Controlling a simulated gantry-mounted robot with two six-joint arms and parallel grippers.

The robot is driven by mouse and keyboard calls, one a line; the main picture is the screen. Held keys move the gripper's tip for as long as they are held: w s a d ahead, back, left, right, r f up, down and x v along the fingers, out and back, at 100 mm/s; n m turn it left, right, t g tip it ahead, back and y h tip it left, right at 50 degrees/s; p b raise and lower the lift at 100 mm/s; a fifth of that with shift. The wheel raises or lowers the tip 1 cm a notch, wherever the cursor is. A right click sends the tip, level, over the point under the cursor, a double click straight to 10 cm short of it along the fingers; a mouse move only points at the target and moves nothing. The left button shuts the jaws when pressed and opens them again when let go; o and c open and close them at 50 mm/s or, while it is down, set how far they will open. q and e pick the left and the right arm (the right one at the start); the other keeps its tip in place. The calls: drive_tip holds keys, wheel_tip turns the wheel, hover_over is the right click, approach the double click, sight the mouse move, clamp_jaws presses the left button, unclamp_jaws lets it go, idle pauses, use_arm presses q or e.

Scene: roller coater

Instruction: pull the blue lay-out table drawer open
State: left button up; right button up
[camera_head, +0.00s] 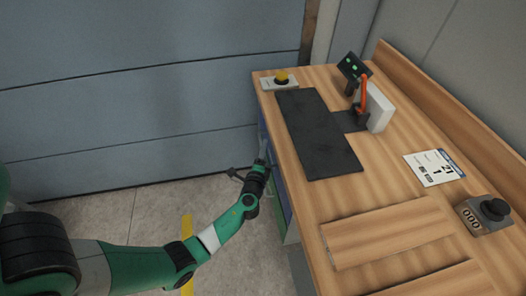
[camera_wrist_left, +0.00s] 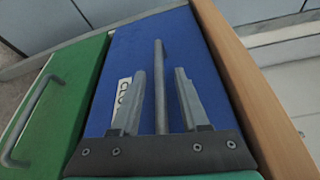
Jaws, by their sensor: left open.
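The blue drawer front (camera_wrist_left: 195,40) fills the middle of the left wrist view, and a sliver of it (camera_head: 263,140) shows at the table's left side in the head view. Its grey bar handle (camera_wrist_left: 160,85) runs between the two fingers of my left gripper (camera_wrist_left: 160,73). The fingers are open, one on each side of the bar, with visible gaps. In the head view my left gripper (camera_head: 260,163) is at the drawer side, below the tabletop. The drawer looks flush with the cabinet. My right gripper is not in view.
A green drawer front (camera_wrist_left: 55,100) with its own handle (camera_wrist_left: 35,120) lies beside the blue one. The wooden tabletop (camera_head: 385,195) holds a dark mat (camera_head: 315,135), a yellow button (camera_head: 281,77) and a paper card (camera_head: 433,168). Floor to the left (camera_head: 150,210) is free.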

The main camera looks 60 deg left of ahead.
use_arm(q)
drive_tip(key=shift+w+a, duration=0.15)
drive_tip(key=shift+a, duration=0.05)
clamp_jaws()
idle(1.3)
